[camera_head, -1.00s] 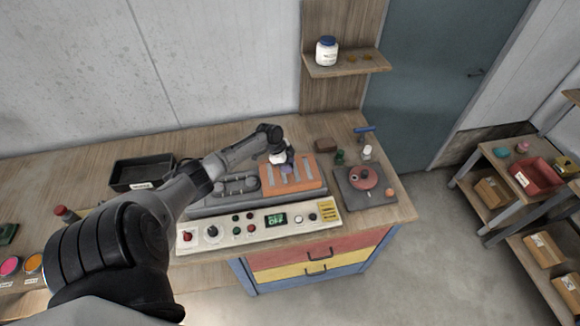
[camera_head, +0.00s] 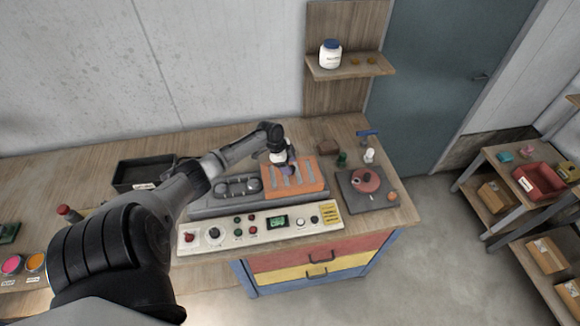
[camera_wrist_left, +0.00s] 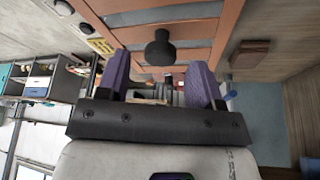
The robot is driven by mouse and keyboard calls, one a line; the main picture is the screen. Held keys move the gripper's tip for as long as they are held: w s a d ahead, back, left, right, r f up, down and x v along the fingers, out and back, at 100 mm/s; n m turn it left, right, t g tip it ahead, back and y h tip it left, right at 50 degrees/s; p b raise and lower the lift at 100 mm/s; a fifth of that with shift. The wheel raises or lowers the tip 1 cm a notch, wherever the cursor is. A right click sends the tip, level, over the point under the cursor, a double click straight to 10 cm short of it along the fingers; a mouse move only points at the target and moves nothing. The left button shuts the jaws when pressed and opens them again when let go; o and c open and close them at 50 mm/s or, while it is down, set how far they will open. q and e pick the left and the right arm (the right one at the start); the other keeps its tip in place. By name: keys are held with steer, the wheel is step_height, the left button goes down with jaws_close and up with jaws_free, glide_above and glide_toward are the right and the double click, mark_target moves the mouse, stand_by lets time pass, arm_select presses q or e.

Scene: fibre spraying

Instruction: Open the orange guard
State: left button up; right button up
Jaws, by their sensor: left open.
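The orange guard (camera_head: 308,178) is a slotted plate over the right part of the grey machine (camera_head: 222,208) on the bench. It looks closed in the head view. In the wrist view the guard (camera_wrist_left: 228,30) fills the top, with a black round knob (camera_wrist_left: 160,48) on it. My left gripper (camera_head: 288,170) is over the guard and hides part of it. In the wrist view its purple fingers (camera_wrist_left: 158,82) are open and empty, with the knob just beyond and between them. I cannot tell whether they touch the guard. My right gripper is not in view.
A control panel (camera_head: 262,229) with buttons runs along the machine's front. A red disc on a dark plate (camera_head: 368,200), a brown block (camera_head: 328,146) and small bottles stand to the right. A black tray (camera_head: 140,173) is at the left. A shelf (camera_head: 350,68) is on the wall.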

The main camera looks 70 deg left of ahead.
arm_select(q)
steer(key=v, duration=1.2)
stand_by(0.4)
steer(key=d+r+n+y+p, duration=0.15)
steer(key=d+n+y, duration=0.5)
steer(key=d, duration=1.05)
steer(key=s+d+h+p, duration=0.1)
steer(key=s+d+p, duration=0.1)
steer(key=s+d, duration=0.3)
steer(key=s+d+r+m+h+p, duration=0.1)
steer(key=s+d+p, duration=0.2)
steer(key=d, duration=1)
steer(key=s+d+r+h+p, duration=0.1)
steer(key=s+d+h+p, duration=0.1)
steer(key=s+d, duration=0.6)
steer(key=shift+s+d+p, duration=0.15)
steer(key=shift+d+p, duration=0.2)
steer(key=shift+d, duration=0.1)
